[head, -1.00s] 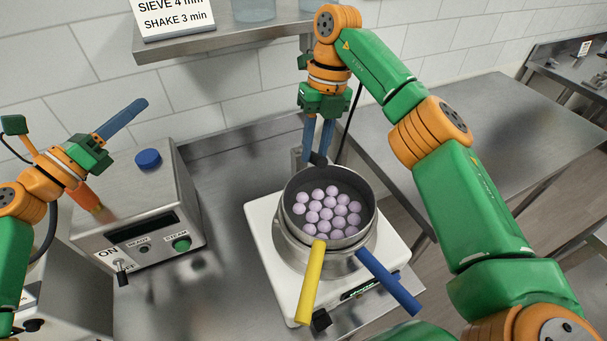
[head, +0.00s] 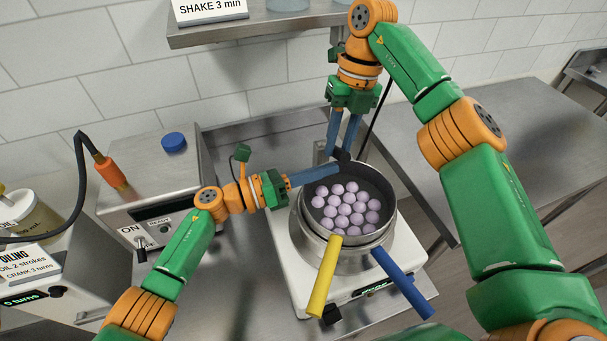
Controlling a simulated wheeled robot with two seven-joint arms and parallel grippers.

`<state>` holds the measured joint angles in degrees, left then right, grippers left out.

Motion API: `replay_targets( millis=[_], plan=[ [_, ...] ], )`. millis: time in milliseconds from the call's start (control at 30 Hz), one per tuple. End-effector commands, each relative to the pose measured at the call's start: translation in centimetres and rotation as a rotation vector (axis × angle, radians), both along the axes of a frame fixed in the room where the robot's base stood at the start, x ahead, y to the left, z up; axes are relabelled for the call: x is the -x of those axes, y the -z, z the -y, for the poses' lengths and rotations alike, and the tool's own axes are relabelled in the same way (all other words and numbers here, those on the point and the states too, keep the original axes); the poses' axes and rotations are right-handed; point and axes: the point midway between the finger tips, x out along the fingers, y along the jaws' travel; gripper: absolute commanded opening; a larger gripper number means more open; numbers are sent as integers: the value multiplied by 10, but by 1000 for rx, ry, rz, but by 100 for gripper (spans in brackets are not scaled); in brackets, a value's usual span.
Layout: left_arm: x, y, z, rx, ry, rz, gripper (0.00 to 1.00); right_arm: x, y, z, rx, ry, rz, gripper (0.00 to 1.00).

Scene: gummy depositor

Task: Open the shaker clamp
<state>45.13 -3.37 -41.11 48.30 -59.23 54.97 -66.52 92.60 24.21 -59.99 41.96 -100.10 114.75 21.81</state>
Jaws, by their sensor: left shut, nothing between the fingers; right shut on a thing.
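The shaker (head: 408,255) is a white unit with a small display at its front. A steel pot (head: 330,256) stands on it, and a dark sieve pan (head: 380,185) full of lilac balls (head: 346,208) sits in the pot's top. A small black clamp part (head: 341,156) shows at the pan's back rim. My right gripper (head: 342,147) points down from above, shut on this black part. My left gripper (head: 337,169) is shut and empty, with its blue fingers level over the pan's back left rim, close to the black part. The fingers partly hide the rim.
A yellow handle (head: 325,278) and a blue handle (head: 403,283) stick out towards the front. A control box (head: 150,190) with a blue knob stands at the left. A shelf (head: 250,28) hangs above. The table at the right (head: 530,165) is clear.

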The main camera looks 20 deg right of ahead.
Motion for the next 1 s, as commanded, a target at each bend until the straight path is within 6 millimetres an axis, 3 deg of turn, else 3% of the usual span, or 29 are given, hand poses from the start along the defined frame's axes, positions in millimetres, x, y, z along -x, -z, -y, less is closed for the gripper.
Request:
replay_targets(
  millis=[367, 767, 800, 867, 1000],
  plan=[
    [0, -1, 5, 0, -1, 0, 0, 0, -1, 0, 0, 1, 3, 0],
    [-7, -15, 6, 7, -3, 1, 0, 0, 0, 0, 0, -1, -1, 0],
    [-7, -16, 6, 9, -4, 1, 0, 0, 0, 0, 0, -1, -2, 39],
    [-7, -16, 6, 8, -3, 1, 0, 0, 0, 0, 0, -1, -3, 55],
    [-6, -16, 7, 8, -2, 1, 0, 1, 1, -1, -1, -3, -4, 58]
  ],
)
